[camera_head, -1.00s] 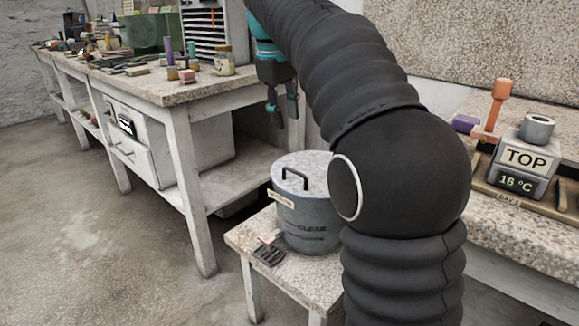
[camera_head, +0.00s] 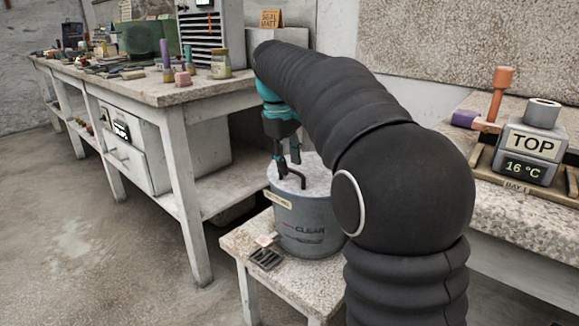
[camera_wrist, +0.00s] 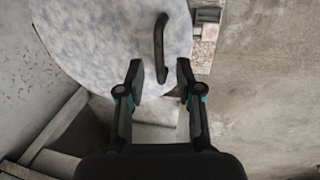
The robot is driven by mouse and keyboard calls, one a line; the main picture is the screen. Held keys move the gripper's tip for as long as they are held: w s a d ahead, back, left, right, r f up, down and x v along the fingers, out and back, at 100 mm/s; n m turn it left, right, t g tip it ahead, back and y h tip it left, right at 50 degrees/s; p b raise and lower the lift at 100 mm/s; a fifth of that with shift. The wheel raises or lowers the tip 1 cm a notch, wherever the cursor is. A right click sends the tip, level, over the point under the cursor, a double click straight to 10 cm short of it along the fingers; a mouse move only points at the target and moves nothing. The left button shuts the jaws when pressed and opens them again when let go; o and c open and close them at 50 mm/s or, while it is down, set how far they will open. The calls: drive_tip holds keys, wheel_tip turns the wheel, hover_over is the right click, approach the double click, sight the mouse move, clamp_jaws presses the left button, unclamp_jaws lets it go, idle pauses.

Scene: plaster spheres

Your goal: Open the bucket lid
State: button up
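The grey bucket (camera_head: 308,226) stands upright on a small speckled stool in the head view. Its round lid (camera_head: 316,172) lies on top, with a dark bar handle (camera_head: 291,176). My gripper (camera_head: 288,164) is just above the lid, its fingers pointing down close to the handle. In the wrist view the pale lid (camera_wrist: 95,40) fills the upper left, and the dark handle (camera_wrist: 160,40) stands ahead of my gripper (camera_wrist: 160,75). The two fingers are apart, with nothing clearly between them. The handle's near end lies by the gap; contact cannot be told.
The small stool (camera_head: 245,247) bears a small dark tray (camera_head: 265,259) in front of the bucket. A long workbench (camera_head: 160,95) with many tools stands at left. At right a bench holds a block marked TOP (camera_head: 535,144). The floor at lower left is clear.

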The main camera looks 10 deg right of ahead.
drive_tip(key=shift+d+f, duration=0.1)
drive_tip(key=shift+f, duration=0.3)
drive_tip(key=shift+c, duration=0.2)
clamp_jaws()
drive_tip(key=shift+r, duration=0.15)
